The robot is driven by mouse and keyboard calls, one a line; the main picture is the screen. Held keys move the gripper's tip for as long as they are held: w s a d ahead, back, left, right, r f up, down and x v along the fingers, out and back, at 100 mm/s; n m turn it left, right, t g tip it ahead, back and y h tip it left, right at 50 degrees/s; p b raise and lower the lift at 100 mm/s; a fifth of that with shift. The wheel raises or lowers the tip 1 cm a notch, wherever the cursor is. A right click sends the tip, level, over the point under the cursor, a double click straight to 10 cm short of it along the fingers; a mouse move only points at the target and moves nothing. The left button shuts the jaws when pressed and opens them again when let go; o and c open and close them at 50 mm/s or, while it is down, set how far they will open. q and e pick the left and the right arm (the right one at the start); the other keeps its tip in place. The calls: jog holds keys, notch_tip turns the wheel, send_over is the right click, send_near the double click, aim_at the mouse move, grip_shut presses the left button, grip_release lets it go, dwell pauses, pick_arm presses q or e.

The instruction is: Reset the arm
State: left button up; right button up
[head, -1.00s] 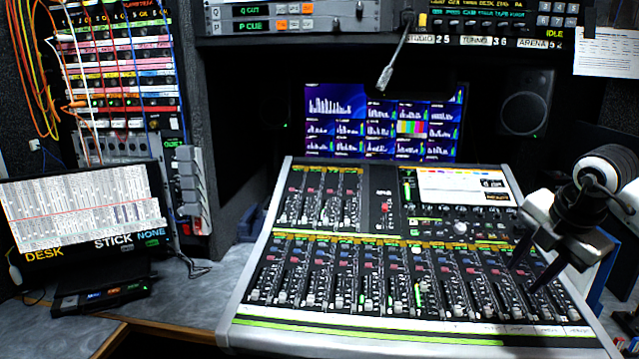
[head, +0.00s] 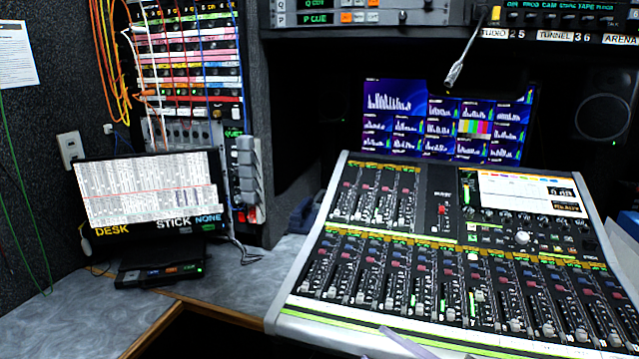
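A laptop-like screen (head: 150,190) stands on the grey desk (head: 70,325) at the left, with a small black box (head: 160,273) before it. A gooseneck microphone (head: 460,65) hangs above the monitor (head: 447,122). Cables (head: 105,60) hang at the patch rack. The desk's left front is clear.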

jog(key=s+d+f+m+t+h, duration=0.2)
jog(key=d+f+m+t+h, duration=0.25)
jog(key=f+m+h, duration=0.5)
jog(key=s+f+m+g+h, duration=0.1)
jog(key=s+f+m+g, duration=0.2)
jog(key=s+f, duration=0.6)
jog(key=s+d+f+m+g+h, duration=0.1)
jog(key=s+f+m+g, duration=0.3)
jog(key=s+f, duration=0.6)
jog(key=shift+d+f+g+h, duration=0.15)
jog(key=shift+f+g+h, duration=0.4)
jog(key=shift+f+g, duration=0.35)
jog(key=shift+w, duration=0.1)
